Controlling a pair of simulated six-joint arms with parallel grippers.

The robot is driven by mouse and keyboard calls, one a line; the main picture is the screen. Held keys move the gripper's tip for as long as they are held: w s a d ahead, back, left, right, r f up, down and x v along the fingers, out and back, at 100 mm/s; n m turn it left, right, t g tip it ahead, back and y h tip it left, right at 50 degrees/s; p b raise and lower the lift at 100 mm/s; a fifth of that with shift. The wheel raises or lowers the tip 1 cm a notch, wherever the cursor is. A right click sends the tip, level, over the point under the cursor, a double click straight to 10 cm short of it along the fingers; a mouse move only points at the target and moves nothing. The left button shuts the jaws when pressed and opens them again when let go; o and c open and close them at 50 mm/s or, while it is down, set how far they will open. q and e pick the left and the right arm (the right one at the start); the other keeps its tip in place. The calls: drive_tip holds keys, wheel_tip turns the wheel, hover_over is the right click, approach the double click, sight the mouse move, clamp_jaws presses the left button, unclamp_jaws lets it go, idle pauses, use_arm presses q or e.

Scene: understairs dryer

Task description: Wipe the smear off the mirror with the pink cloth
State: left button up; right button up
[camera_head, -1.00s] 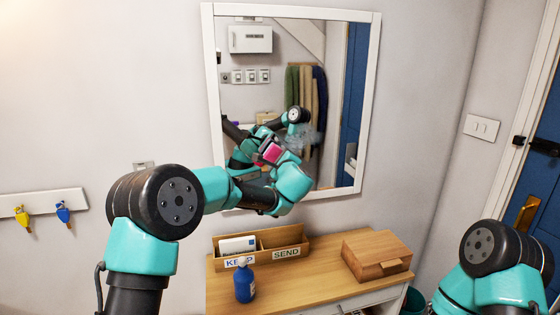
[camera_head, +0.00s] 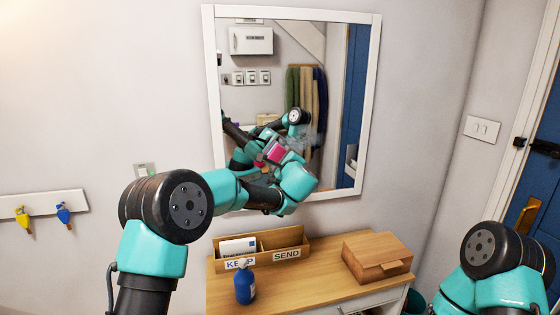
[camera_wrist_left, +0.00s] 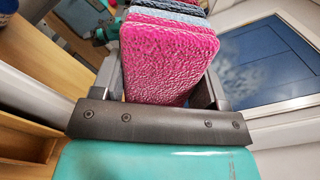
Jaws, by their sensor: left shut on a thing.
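The pink cloth shows in the head view (camera_head: 277,154) in front of the lower part of the mirror (camera_head: 280,60). In the left wrist view the cloth (camera_wrist_left: 168,62) is a bright pink, textured pad. My left gripper (camera_wrist_left: 160,82) is shut on it, with a finger at each side. In the head view my left wrist partly hides the gripper. A hazy grey smear (camera_head: 307,137) shows on the mirror just right of and above the cloth. I cannot tell whether the cloth touches the glass. My right gripper is out of view.
Below the mirror, a wooden table (camera_head: 310,284) holds a KEEP/SEND tray (camera_head: 290,253), a blue bottle (camera_head: 244,285) and a wooden box (camera_head: 376,256). A key rack (camera_head: 40,203) hangs at left. A blue door (camera_head: 540,190) stands at right.

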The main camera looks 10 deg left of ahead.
sight(314, 153)
use_arm(q)
drive_tip(key=shift+w+d, duration=0.2)
drive_tip(key=shift+d, duration=0.35)
drive_tip(key=shift+w+d, duration=0.15)
drive_tip(key=shift+d, duration=0.35)
drive_tip(key=shift+w+d, duration=0.35)
drive_tip(key=shift+d, duration=0.45)
drive_tip(key=shift+w+d, duration=0.35)
drive_tip(key=shift+d, duration=0.4)
drive_tip(key=shift+d, duration=0.1)
drive_tip(key=shift+w+d, duration=0.25)
drive_tip(key=shift+d, duration=0.5)
drive_tip(key=shift+w+d, duration=0.25)
drive_tip(key=shift+d, duration=0.5)
drive_tip(key=shift+w+d, duration=0.1)
drive_tip(key=shift+d, duration=0.05)
drive_tip(key=shift+w+d, duration=0.35)
drive_tip(key=shift+d, duration=0.4)
drive_tip(key=shift+w+d, duration=0.3)
drive_tip(key=shift+d, duration=0.4)
